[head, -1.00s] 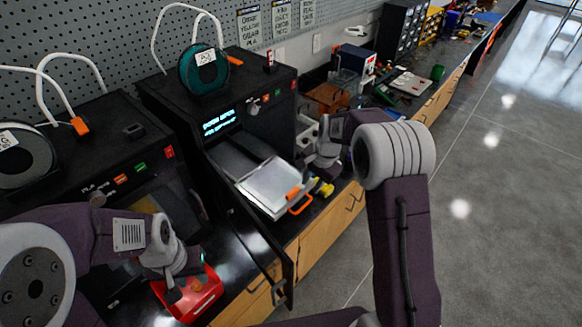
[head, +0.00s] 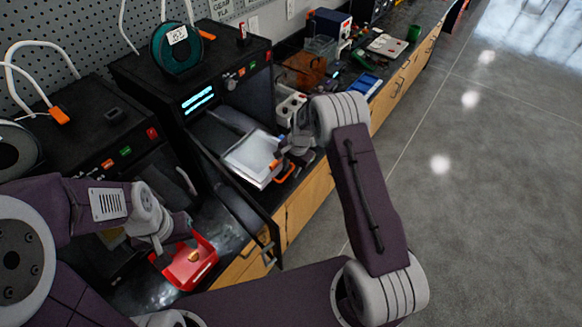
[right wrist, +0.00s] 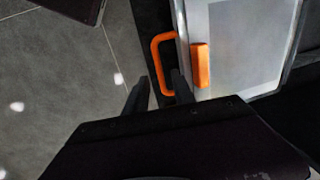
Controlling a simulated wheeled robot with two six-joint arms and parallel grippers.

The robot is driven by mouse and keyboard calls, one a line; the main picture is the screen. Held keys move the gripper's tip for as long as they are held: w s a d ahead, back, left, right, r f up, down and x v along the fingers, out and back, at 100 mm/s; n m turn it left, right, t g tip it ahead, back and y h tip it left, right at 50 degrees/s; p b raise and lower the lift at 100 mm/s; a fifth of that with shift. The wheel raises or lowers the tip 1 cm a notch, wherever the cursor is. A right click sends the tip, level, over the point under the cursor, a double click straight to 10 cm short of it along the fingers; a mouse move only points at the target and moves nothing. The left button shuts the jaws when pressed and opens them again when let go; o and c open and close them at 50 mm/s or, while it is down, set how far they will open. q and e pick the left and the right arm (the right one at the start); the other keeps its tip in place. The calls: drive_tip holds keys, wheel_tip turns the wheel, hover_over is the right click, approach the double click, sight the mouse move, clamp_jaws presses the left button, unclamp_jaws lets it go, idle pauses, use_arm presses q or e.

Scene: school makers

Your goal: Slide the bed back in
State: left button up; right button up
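The bed (head: 250,157) is a pale plate on a tray pulled out of the front of the black printer (head: 236,100) whose door hangs open. It has an orange handle (head: 286,174) at its outer edge; the handle loop (right wrist: 157,62) and bed plate (right wrist: 245,50) also show in the right wrist view. My right gripper (head: 284,158) is at the handle. In the right wrist view its two fingers (right wrist: 160,92) are apart, with the loop's near end between them; contact is not clear. My left gripper (head: 176,245) is over a red bin (head: 190,264); its fingers are hard to see.
The open printer door (head: 240,212) stands out over the counter front, left of the bed. A second printer (head: 90,130) is at the left. A grey and white box (head: 290,105) stands on the counter right of the bed. The floor (head: 450,200) at the right is clear.

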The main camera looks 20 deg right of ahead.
drive_tip(key=shift+w+f, duration=0.15)
drive_tip(key=shift+w, duration=0.1)
drive_tip(key=shift+c, duration=1)
clamp_jaws()
